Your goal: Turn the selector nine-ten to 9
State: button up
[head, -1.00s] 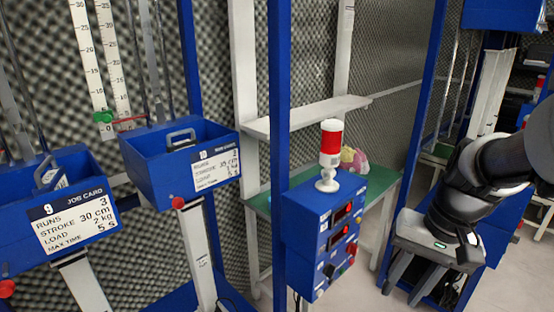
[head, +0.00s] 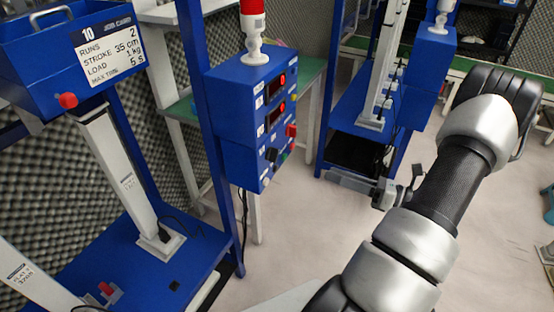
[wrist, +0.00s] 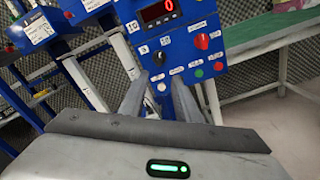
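The blue control box (head: 235,105) stands left of centre in the head view, its panel facing right. A black selector knob (head: 271,155) sits low on that panel. The knob also shows in the wrist view (wrist: 159,59), below a red digit display (wrist: 160,11), with small white labels around it. I cannot tell which way it points. My gripper (wrist: 158,80) is open and empty in the wrist view, its two fingers reaching towards the panel just below the knob. In the head view my gripper (head: 340,180) is right of the box, apart from it.
A red knob (wrist: 203,41), a red button (wrist: 218,66), a green button (wrist: 198,73) and a white button (wrist: 161,87) are close by on the panel. A red-and-white beacon (head: 253,30) tops the box. A blue post (head: 205,100) stands beside it.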

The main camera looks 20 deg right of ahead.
aim_at(274, 155)
jog(key=b+x, duration=0.1)
jog(key=x, duration=1.6)
jog(key=shift+r, duration=0.1)
grip_shut()
